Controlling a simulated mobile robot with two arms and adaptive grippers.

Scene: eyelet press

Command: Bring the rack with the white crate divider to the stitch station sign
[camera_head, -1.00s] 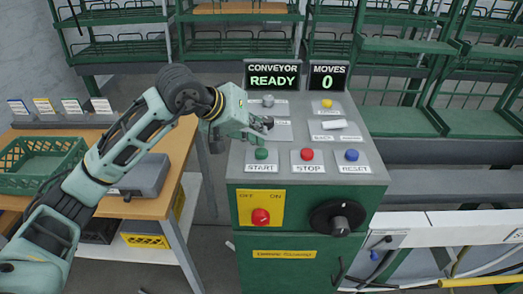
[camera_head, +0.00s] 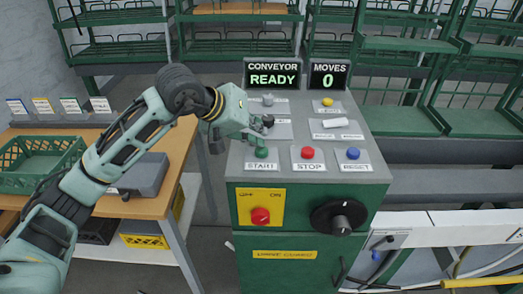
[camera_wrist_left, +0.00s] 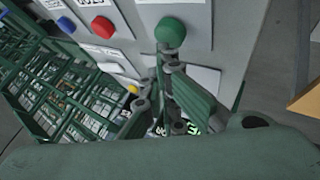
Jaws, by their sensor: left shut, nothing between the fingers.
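My left gripper (camera_head: 262,134) is shut and empty, low over the control panel (camera_head: 365,150). Its fingertips are just above or at the green START button (camera_head: 261,153); I cannot tell if they touch it. In the left wrist view the green button (camera_wrist_left: 170,32) shows just beyond the fingers (camera_wrist_left: 165,75). A red STOP button (camera_head: 307,152) and a blue RESET button (camera_head: 353,154) lie to its right. The displays read CONVEYOR READY (camera_head: 273,79) and MOVES 0 (camera_head: 328,80). The white crate divider and the stitch station sign cannot be made out. My right gripper is out of view.
Green racks (camera_head: 235,32) stand along the back. A wooden table (camera_head: 172,165) at left carries a green crate (camera_head: 40,163), a grey box (camera_head: 146,174) and several small cards. The cabinet front has a red switch (camera_head: 260,216) and a black knob (camera_head: 340,223).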

